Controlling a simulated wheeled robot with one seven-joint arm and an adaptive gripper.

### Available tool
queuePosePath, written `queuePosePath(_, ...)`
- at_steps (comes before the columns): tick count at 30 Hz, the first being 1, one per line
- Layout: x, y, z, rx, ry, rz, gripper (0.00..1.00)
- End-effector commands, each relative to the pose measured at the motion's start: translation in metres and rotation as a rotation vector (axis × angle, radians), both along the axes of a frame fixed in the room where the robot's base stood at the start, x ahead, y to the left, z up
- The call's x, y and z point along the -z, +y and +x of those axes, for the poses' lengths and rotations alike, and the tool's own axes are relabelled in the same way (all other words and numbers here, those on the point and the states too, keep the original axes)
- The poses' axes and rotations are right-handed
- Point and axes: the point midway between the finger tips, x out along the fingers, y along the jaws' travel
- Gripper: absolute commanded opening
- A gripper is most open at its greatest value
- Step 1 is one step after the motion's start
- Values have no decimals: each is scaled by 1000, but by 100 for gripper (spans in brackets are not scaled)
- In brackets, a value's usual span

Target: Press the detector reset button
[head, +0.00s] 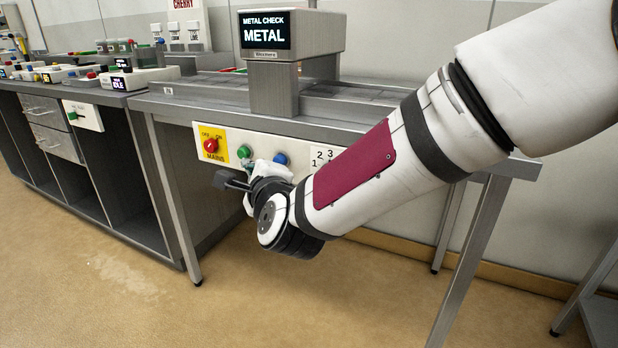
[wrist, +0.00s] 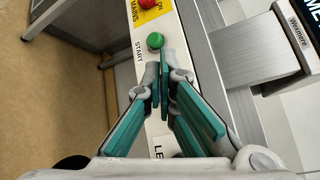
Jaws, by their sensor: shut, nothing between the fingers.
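The metal detector (head: 291,36) stands on the bench, and its display reads METAL CHECK, METAL. On the control panel (head: 228,166) below it are a green button (head: 243,152) and a blue button (head: 280,159). My gripper (head: 262,172) is close in front of the panel, near these two buttons. In the wrist view my gripper (wrist: 163,78) is shut and empty, with its tips over the panel. The green button (wrist: 155,41), labelled START, lies just beyond the tips. The blue button does not show there. I cannot read a reset label or tell whether the tips touch anything.
A red mains switch (head: 211,145) on a yellow plate sits left of the green button. A plate with numbers (head: 323,156) is to the right. The bench leg (head: 176,200) and a darker counter (head: 62,92) stand left. The floor in front is clear.

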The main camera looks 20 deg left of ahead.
Motion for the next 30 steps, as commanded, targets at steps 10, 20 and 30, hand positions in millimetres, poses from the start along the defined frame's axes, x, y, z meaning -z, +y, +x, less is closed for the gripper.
queuePosePath(10, 39, 26, -5, 73, 122, 247, 0)
queuePosePath(20, 38, 25, -5, 75, 123, 249, 0)
queuePosePath(30, 37, 22, 22, 78, 123, 248, 0)
